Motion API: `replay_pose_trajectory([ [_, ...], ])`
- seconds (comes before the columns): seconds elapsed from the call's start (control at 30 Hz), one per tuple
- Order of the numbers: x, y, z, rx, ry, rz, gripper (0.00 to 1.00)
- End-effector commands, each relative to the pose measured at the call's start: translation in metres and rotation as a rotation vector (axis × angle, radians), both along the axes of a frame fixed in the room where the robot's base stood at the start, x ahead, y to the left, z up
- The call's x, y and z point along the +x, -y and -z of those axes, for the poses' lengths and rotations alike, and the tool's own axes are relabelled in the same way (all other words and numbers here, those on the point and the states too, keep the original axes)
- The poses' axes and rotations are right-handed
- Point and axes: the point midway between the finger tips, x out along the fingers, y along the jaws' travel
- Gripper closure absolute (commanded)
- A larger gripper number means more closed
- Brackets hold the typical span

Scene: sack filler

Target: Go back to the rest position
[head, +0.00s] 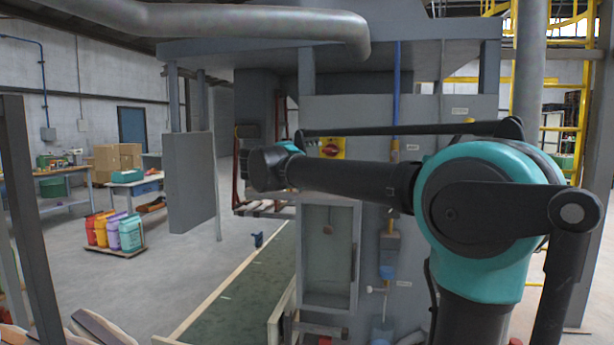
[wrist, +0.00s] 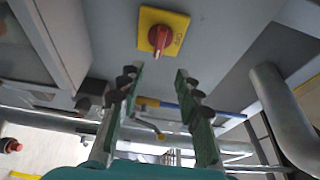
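My gripper (wrist: 157,76) is open in the wrist view, with its two fingers spread apart and nothing between them. A red rotary switch on a yellow plate (wrist: 160,34) is mounted on the grey machine panel, beyond the fingertips and apart from them. In the head view the red switch on its yellow plate (head: 332,148) shows just above my outstretched forearm. My arm reaches left across the front of the machine, and its fingers are mostly hidden behind the wrist there.
The grey sack filler (head: 440,115) stands close in front, with pipes and a blue valve on its front. A grey box (head: 188,182) hangs at its left. A pallet of coloured sacks (head: 115,247) and a workbench stand at the far left. Floor there is open.

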Motion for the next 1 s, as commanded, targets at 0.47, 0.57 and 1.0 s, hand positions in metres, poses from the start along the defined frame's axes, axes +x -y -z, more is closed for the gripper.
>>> replay_pose_trajectory([
  [0.47,0.014,-0.043,0.071,-0.571,-0.001,-0.633,0.66],
  [0.57,-0.003,-0.052,0.121,-0.713,-0.092,-0.777,0.66],
  [1.0,-0.142,-0.005,0.382,-1.087,-0.744,-1.231,0.66],
])
